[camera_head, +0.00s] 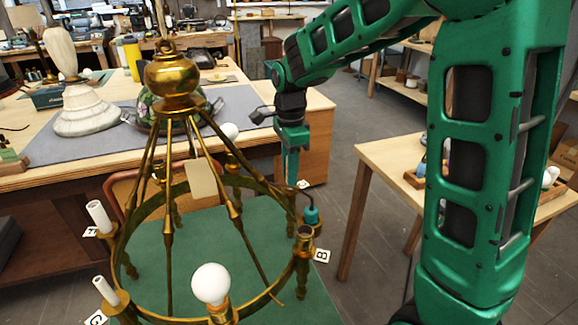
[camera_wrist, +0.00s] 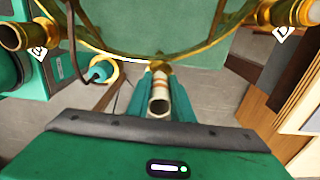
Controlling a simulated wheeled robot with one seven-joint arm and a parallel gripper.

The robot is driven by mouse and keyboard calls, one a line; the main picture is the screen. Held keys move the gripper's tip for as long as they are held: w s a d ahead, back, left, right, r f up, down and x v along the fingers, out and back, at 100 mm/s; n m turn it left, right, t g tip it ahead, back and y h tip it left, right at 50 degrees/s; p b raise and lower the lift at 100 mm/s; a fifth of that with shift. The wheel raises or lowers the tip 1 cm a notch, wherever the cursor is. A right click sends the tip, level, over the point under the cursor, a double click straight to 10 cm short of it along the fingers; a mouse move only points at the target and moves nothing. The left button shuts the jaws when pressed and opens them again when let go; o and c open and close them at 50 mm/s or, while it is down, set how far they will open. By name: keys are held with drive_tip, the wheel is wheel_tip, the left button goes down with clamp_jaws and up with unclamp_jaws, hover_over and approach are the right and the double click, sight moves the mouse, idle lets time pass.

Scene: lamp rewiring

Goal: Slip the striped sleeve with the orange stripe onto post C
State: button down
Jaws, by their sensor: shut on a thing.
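My gripper (camera_head: 291,172) points down at the right rear of the brass chandelier ring (camera_wrist: 125,57). In the wrist view its two teal fingers (camera_wrist: 158,98) are shut on a pale sleeve (camera_wrist: 160,88) with orange bands. The sleeve's hollow near end faces the wrist camera. Its far end meets a bit of brass at the ring, and I cannot tell whether it is around a post or only above it. A small tag (camera_head: 302,184) sits by the fingertips, its letter unreadable. Post C cannot be made out clearly. The sleeve is not clear in the head view.
A brass socket (camera_head: 304,236) tagged B stands nearer on the ring. A teal plug-like piece (camera_head: 311,215) on a dark cable hangs beside it. White sleeves (camera_head: 99,216) stand at the left, and a bulb (camera_head: 211,284) is in front. Open floor lies right of the ring.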

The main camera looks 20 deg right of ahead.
drive_tip(key=shift+f, duration=0.8)
drive_tip(key=shift+f, duration=0.1)
idle(0.6)
drive_tip(key=c, duration=1.5)
unclamp_jaws()
wheel_tip(320, 180, up, 10)
drive_tip(key=shift+r, duration=0.35)
